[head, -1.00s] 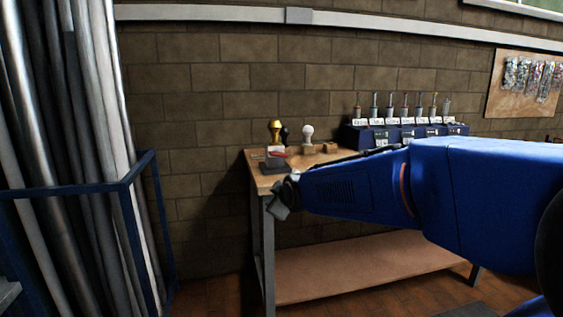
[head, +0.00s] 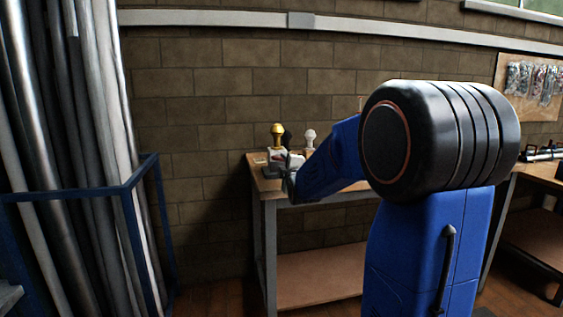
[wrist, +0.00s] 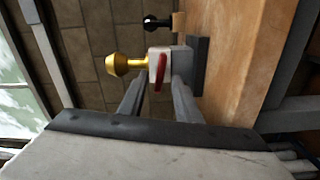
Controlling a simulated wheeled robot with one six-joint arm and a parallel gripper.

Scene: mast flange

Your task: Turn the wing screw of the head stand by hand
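The head stand shows in the head view as a light block (head: 275,154) on a dark base at the bench's left end, with a gold knob-shaped head (head: 278,132) above it. In the wrist view the gold head (wrist: 124,64) points left from the light block (wrist: 180,58). A red bar on the block, probably the wing screw (wrist: 162,72), lies just beyond the fingertips. My gripper (head: 290,178) is at the stand's near side. In the wrist view its two grey fingers (wrist: 159,88) stand apart with the red bar in line with the gap. Contact cannot be told.
A black knob (wrist: 152,22) and a white bulb-shaped piece (head: 309,136) stand behind on the wooden bench (head: 258,182). A blue rack (head: 130,185) with upright metal pipes (head: 95,120) is at the left. My arm hides the bench's right part.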

